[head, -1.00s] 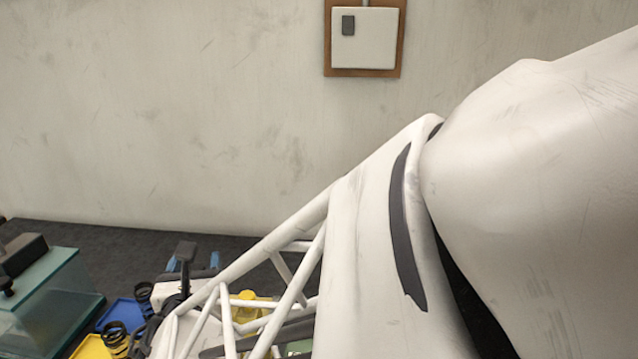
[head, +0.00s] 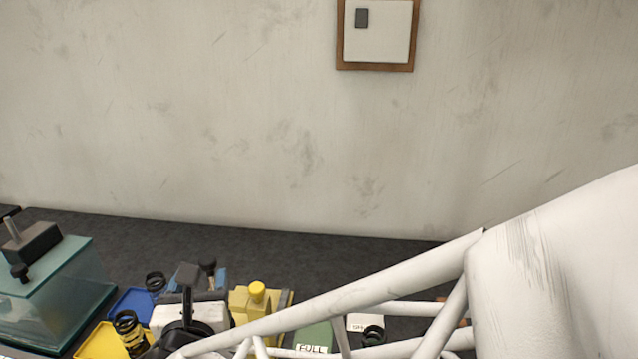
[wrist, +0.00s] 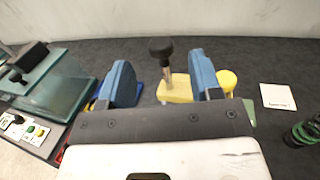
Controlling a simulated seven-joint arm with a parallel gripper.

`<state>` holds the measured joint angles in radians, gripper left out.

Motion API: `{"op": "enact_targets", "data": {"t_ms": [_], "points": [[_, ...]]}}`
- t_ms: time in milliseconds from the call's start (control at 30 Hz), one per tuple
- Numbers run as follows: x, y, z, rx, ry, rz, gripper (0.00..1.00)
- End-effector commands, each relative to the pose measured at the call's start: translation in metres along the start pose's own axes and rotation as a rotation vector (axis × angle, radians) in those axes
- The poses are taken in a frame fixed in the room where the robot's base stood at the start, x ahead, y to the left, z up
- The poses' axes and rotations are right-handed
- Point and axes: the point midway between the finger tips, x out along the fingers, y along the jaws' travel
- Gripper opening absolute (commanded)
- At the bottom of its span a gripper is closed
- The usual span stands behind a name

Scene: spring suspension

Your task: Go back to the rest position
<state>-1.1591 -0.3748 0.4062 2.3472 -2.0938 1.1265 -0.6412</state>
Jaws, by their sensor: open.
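My gripper shows in the wrist view (wrist: 158,85) with its two blue fingers spread wide apart. Nothing is held between them. A yellow block (wrist: 176,92) with a rod and black knob (wrist: 161,48) stands beyond, seen between the fingers. In the head view my white arm crosses the lower right. The gripper end is low at centre left, partly hidden by my own wrist parts, with a bit of blue finger (head: 221,277) showing.
A glass tank (head: 62,290) with a black clamp stands at left. Black springs (head: 130,325) sit by blue (head: 128,303) and yellow (head: 98,343) trays. A yellow block (head: 257,300), a green "FULL" block (head: 312,338) and a white card (head: 362,322) lie right of them. The dark table behind is clear.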

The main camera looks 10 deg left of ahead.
Motion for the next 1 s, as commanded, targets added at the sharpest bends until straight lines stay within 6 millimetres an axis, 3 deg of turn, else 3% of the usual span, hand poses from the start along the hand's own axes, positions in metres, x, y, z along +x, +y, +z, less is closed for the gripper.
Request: {"op": "enact_targets", "data": {"t_ms": [267, 467, 667, 1000], "points": [[0.001, -0.004, 0.0, 0.014, 0.005, -0.011, 0.58], [0.007, -0.028, -0.001, 0.106, 0.039, -0.09, 0.58], [0.015, -0.07, -0.002, 0.228, 0.084, -0.226, 0.58], [0.02, -0.164, -0.007, 0.478, 0.15, -0.534, 0.58]]}}
